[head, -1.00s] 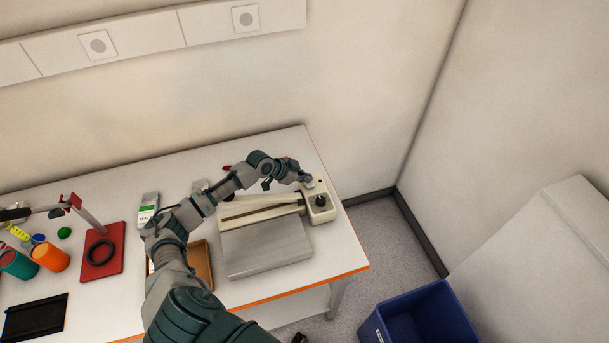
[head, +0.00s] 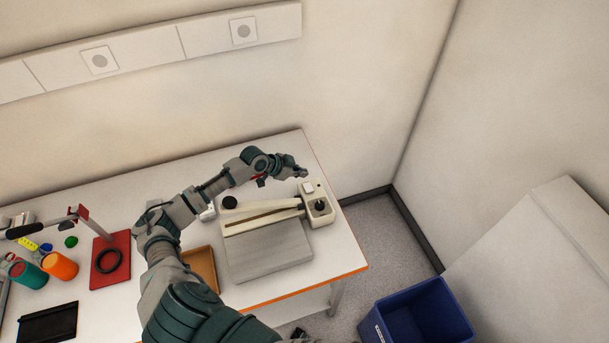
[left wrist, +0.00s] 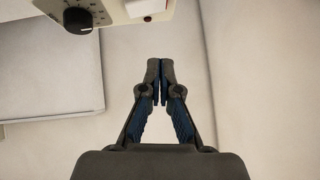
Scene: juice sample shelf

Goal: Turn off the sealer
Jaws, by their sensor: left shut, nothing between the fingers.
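The sealer (head: 262,219) is a cream bar device on the right part of the table, with a grey plate (head: 268,252) in front. Its control box at the right end carries a black dial (head: 321,206) and a pale switch (head: 308,187). In the left wrist view the dial (left wrist: 78,21) and part of a switch (left wrist: 147,7) show at the top left edge. My left gripper (head: 303,173) is shut and empty, just behind the control box in the head view and apart from it. The left wrist view shows its closed fingertips (left wrist: 160,66). My right gripper is not in view.
A red stand (head: 109,264), an orange cup (head: 60,265) and a green cup (head: 29,274) stand at the left. A brown tray (head: 205,265) lies left of the sealer. A blue bin (head: 418,320) stands on the floor at the right.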

